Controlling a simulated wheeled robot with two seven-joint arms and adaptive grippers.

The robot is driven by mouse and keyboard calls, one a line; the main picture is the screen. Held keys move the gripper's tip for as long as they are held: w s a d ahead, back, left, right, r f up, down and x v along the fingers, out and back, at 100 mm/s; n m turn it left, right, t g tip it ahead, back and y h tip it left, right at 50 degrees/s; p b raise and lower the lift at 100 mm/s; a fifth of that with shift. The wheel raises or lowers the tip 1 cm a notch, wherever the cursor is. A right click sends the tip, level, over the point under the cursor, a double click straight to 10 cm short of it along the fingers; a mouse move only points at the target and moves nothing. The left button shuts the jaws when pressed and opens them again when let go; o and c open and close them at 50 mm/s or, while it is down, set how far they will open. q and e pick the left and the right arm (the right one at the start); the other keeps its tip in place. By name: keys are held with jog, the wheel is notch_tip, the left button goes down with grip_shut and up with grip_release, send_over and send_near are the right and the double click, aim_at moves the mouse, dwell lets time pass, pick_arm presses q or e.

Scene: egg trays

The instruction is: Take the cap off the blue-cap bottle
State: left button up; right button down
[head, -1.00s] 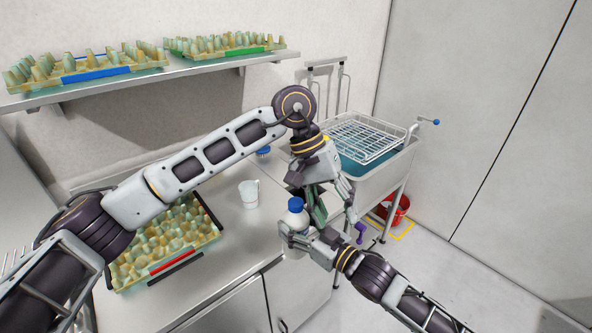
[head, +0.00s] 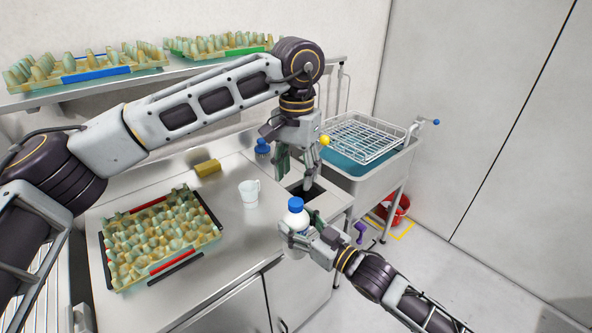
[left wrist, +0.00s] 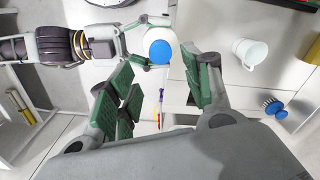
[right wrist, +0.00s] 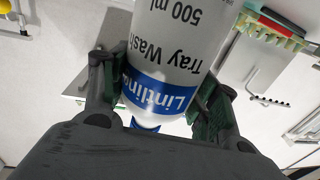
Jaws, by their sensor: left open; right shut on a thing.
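The white bottle (head: 294,220) stands upright in my right gripper (head: 299,239) near the counter's front right corner. Its blue cap (head: 296,204) is on top. In the right wrist view the bottle's body (right wrist: 178,45), labelled "Tray Wash 500 ml", is between the shut fingers, and part of the cap (right wrist: 145,128) shows below the label. My left gripper (head: 297,172) is open and empty, pointing down, above and behind the bottle in the head view. In the left wrist view the cap (left wrist: 160,52) appears beyond and between the open fingers, apart from them.
A white mug (head: 249,194) stands left of the bottle. An egg tray (head: 160,240) lies on the counter. A blue-topped brush (head: 262,148) and a yellow sponge (head: 207,168) are at the back. A dark opening (head: 306,189) is behind the bottle. A sink with a wire rack (head: 362,138) stands right.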

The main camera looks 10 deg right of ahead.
aim_at(296, 201)
dwell(0.4)
pick_arm(q)
jog(key=shift+f, duration=4)
jog(key=shift+c, duration=0.4)
jog(key=c, duration=1)
